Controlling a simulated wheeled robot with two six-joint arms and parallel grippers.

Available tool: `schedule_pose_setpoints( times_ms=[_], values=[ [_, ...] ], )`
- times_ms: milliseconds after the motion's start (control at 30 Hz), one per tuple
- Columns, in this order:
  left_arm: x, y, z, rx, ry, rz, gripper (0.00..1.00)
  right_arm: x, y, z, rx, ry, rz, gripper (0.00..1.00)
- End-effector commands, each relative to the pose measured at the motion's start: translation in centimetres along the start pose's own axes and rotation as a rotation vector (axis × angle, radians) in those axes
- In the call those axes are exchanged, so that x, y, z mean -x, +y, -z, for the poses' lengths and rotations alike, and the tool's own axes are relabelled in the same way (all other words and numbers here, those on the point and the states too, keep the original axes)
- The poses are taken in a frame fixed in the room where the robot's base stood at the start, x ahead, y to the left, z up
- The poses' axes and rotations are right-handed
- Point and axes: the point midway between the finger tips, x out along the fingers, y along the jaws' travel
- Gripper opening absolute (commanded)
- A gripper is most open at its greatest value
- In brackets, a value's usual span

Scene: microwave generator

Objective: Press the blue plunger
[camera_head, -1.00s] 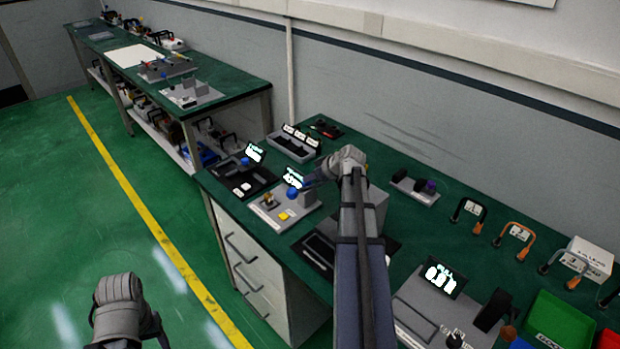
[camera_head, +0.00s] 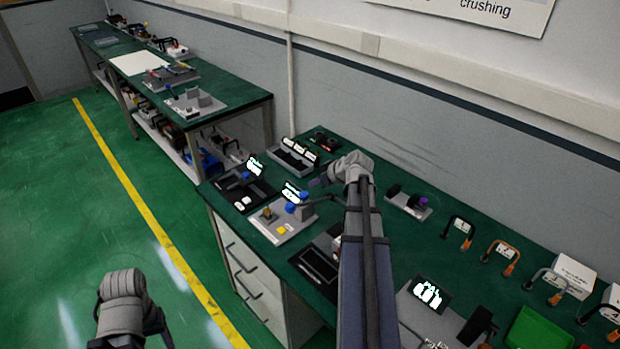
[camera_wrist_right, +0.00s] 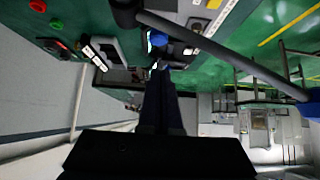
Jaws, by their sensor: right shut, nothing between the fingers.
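A small blue knob (camera_head: 290,207), which looks like the blue plunger, stands on a grey plate (camera_head: 268,222) near the bench's left end. A second blue spot (camera_head: 303,196) shows right behind it. My right gripper (camera_head: 318,183) is shut and empty, its dark tip above and behind the knob, seemingly apart from it. In the right wrist view the shut fingers (camera_wrist_right: 160,68) point towards a blue thing (camera_wrist_right: 157,38); I cannot tell whether they touch. My left gripper (camera_head: 158,325) is low at the left over the floor, its jaws unclear.
The plate also carries a yellow button (camera_head: 281,230) and a lit screen (camera_head: 292,191). A dark station (camera_head: 245,190) stands to its left. A dark rod (camera_wrist_right: 220,52) with a blue end crosses the right wrist view. Several padlock-like items and a green bin (camera_head: 538,328) are at right.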

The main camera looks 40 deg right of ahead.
Motion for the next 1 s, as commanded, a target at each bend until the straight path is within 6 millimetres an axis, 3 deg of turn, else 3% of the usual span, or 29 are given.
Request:
schedule_pose_setpoints(
  times_ms=[33, 233, 1000],
  values=[
    [1.5, -0.1, -0.1, 0.000, 0.000, 0.000, 0.62, 1.8, -0.1, 0.4, -0.001, 0.000, -0.002, 0.00],
    [2.9, -0.3, -0.2, -0.001, 0.000, 0.000, 0.62, 4.0, 0.0, 0.2, 0.000, 0.000, -0.001, 0.00],
    [2.9, -0.3, -0.2, -0.001, 0.000, 0.000, 0.62, 4.1, 0.1, 0.0, 0.000, 0.001, 0.000, 0.00]
  ],
)
